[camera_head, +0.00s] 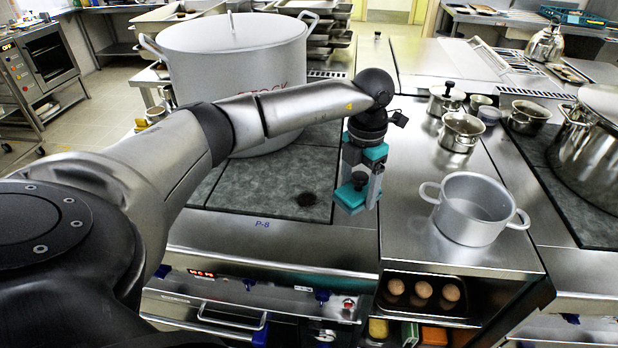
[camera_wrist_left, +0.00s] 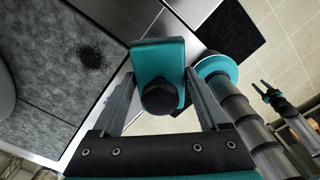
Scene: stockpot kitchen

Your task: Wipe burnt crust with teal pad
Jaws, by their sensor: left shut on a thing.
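The teal pad (camera_head: 351,195) has a dark round knob. My left gripper (camera_head: 360,186) is shut on it, fingers either side of the knob. In the left wrist view, the pad (camera_wrist_left: 160,58) and knob show between the fingers of the left gripper (camera_wrist_left: 160,95). The burnt crust (camera_head: 306,199) is a small dark patch near the front right of the grey cooktop. It also shows left of the pad in the left wrist view (camera_wrist_left: 92,55). The pad is apart from the crust, to its right. My right gripper (camera_wrist_left: 263,88) shows small in the left wrist view, fingers apart and empty.
A large stockpot (camera_head: 232,62) stands on the cooktop behind my left arm. A smaller open pot (camera_head: 473,208) stands on the steel counter to the right, with lidded pots (camera_head: 461,131) behind. Brown eggs (camera_head: 423,290) lie in a tray below. The cooktop around the crust is clear.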

